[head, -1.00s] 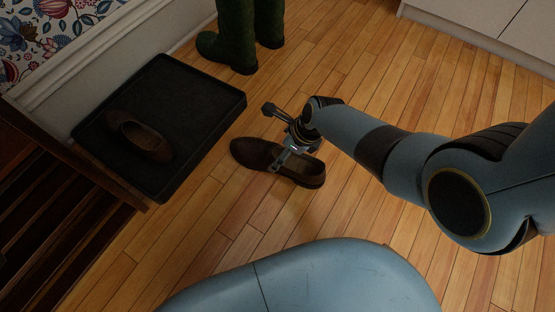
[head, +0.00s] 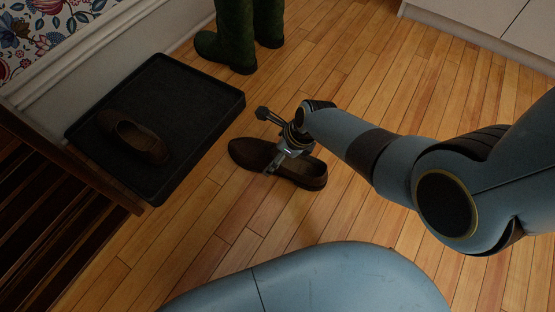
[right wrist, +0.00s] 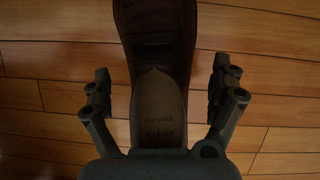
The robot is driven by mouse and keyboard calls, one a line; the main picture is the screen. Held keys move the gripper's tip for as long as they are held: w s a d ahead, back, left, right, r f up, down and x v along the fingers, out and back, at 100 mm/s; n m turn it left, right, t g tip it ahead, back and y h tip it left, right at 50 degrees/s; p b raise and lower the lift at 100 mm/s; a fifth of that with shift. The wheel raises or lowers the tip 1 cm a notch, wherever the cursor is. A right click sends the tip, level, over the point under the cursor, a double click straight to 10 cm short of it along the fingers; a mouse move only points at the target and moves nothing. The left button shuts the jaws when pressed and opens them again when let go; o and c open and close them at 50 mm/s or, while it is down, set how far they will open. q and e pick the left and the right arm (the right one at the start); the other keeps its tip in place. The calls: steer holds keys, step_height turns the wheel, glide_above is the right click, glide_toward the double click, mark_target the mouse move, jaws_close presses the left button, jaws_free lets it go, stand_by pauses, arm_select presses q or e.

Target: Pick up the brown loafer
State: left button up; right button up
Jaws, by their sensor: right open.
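A brown loafer (head: 252,153) lies on the wooden floor, toe to the left, beside the black tray. My right gripper (head: 267,143) is over it from above, open, with one finger on each side of the shoe. In the right wrist view the loafer (right wrist: 155,45) runs between the two open fingers of the gripper (right wrist: 160,95), with gaps on both sides and its pale insole facing the camera. A second brown loafer (head: 143,141) rests on the black tray (head: 205,93). My left gripper is not in view.
Green boots (head: 234,38) stand on the floor behind the tray. A dark wooden slatted piece (head: 45,215) is at the left, and white cabinets (head: 490,18) are at the top right. The floor around the loafer is clear.

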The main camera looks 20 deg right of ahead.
steer(key=shift+c, duration=0.3)
steer(key=c, duration=1.6)
